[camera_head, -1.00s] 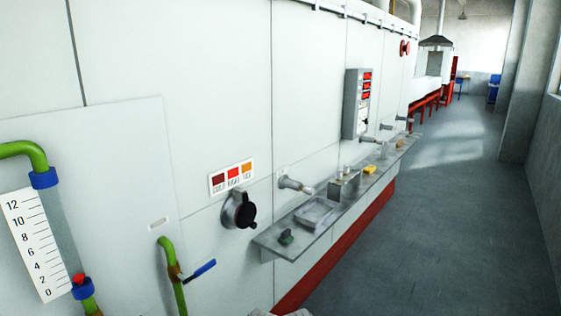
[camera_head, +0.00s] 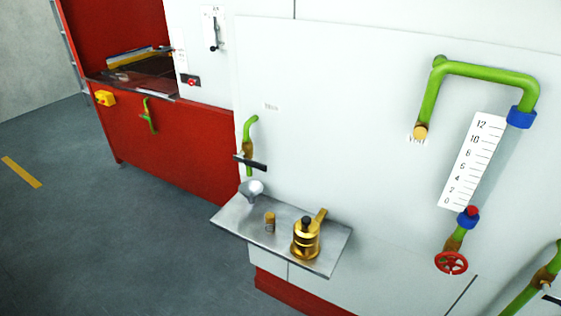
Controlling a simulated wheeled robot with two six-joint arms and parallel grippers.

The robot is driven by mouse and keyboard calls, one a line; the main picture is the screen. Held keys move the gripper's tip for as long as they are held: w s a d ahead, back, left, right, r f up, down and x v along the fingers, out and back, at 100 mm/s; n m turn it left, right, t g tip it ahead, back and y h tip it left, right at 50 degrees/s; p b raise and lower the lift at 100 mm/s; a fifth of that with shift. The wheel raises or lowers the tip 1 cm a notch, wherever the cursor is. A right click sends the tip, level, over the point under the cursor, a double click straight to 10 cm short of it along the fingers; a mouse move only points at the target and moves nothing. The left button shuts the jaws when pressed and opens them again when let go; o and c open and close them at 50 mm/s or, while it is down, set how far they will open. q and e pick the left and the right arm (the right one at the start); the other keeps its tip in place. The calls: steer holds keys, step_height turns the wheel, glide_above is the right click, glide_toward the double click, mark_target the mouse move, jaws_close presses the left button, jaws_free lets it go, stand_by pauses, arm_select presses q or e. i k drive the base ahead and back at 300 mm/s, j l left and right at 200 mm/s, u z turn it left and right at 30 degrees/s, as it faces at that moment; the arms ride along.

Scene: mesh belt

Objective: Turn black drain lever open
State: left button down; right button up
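A black lever (camera_head: 255,164) sits on a brass valve in a short green pipe (camera_head: 249,130) on the white wall panel, left of centre. The lever lies across the pipe, nearly level and tilted slightly down to the right. A second green pipe (camera_head: 525,296) with a brass valve stands at the lower right edge. Its dark handle is cut off by the frame, so its colour and full position are unclear. Neither of my grippers is in view.
A metal shelf (camera_head: 325,257) juts out below the lever, bearing a funnel (camera_head: 251,189), a small brass piece (camera_head: 270,221) and a brass pot (camera_head: 306,240). A red handwheel (camera_head: 451,262) sits below the scale (camera_head: 472,160). The floor at left is clear.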

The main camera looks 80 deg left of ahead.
mark_target(237, 157)
steer(key=u, duration=2.95)
